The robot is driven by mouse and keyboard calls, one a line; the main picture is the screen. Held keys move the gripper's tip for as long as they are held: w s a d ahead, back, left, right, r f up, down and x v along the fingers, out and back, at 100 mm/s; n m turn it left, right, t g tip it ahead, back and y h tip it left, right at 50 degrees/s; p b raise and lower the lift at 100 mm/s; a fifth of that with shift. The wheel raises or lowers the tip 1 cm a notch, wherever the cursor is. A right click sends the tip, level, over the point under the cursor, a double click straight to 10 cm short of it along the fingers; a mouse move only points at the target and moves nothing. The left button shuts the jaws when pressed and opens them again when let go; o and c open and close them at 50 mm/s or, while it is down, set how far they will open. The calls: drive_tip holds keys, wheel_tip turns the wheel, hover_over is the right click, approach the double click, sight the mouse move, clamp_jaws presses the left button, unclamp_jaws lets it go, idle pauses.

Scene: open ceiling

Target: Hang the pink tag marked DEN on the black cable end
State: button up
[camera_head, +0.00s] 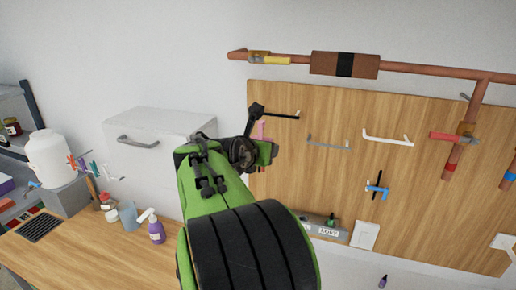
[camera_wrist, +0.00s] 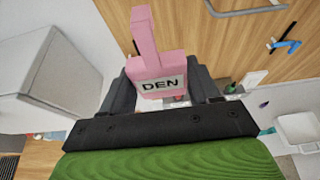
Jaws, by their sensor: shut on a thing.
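The pink tag (camera_wrist: 145,37) marked DEN is held between the dark fingers of my gripper (camera_wrist: 163,82) in the wrist view, its narrow strip pointing up the picture and its white label facing the camera. In the head view only a small pink part of the tag (camera_head: 261,130) shows beyond my gripper (camera_head: 264,152); my arm hides the rest. The black cable end (camera_head: 275,114) sticks out from the upper left of the wooden board, just above the tag. I cannot tell whether the tag touches it.
A grey cable end (camera_head: 328,143) and a white one (camera_head: 388,138) are to the right on the wooden board (camera_head: 430,200). A blue-and-black piece (camera_head: 377,187) hangs lower. A reddish pipe (camera_head: 420,69) runs above. A white cabinet (camera_head: 150,135) stands at the left.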

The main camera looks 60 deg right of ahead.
drive_tip(key=shift+w+d, duration=0.3)
drive_tip(key=shift+d, duration=1.75)
drive_tip(key=shift+w+d, duration=0.3)
drive_tip(key=shift+d, duration=1.7)
drive_tip(key=shift+w+d, duration=0.3)
drive_tip(key=shift+d, duration=1.75)
drive_tip(key=shift+f+b, duration=0.65)
drive_tip(key=shift+f, duration=0.15)
drive_tip(key=o, duration=1.1)
drive_tip(key=shift+o, duration=0.2)
drive_tip(key=shift+w+r, duration=0.1)
